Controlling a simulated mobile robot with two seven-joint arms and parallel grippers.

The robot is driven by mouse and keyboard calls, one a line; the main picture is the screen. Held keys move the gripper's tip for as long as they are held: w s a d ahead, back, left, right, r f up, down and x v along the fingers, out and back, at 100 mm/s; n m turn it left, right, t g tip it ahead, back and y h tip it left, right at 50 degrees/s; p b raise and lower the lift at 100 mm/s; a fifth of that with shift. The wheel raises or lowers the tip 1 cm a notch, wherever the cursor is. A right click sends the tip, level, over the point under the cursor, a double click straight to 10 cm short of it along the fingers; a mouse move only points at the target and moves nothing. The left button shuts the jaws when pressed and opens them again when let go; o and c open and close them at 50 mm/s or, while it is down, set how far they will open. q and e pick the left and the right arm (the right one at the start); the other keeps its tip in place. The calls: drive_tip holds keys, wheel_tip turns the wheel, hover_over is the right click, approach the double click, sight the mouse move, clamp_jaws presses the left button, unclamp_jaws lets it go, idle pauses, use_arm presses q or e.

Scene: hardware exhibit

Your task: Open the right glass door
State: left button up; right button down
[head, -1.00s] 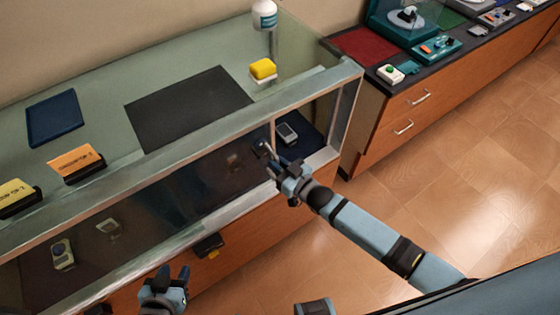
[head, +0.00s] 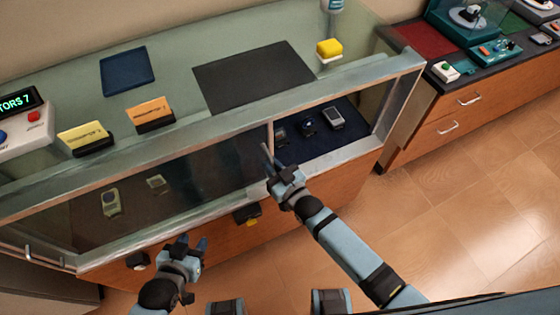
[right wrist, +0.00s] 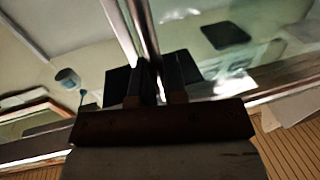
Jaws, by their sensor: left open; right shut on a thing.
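The right glass door (head: 215,165) of the display case is slid to the left. Its upright metal edge (head: 271,133) stands near the middle of the case front, with an open gap to its right. My right gripper (head: 270,158) is shut on the door's metal bar, which runs between the fingers in the right wrist view (right wrist: 143,40). Whether this bar is a handle or the door frame is hard to tell. My left gripper (head: 190,243) is open and empty, low in front of the case.
Several small devices, one a grey handheld (head: 333,118), lie on a dark blue mat inside the gap. The case top holds a yellow block (head: 328,48), labelled signs and a dark mat (head: 250,75). A wooden drawer counter (head: 440,115) stands right; floor there is clear.

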drive_tip(key=shift+a, duration=0.1)
idle(0.3)
drive_tip(key=c, duration=1.2)
unclamp_jaws()
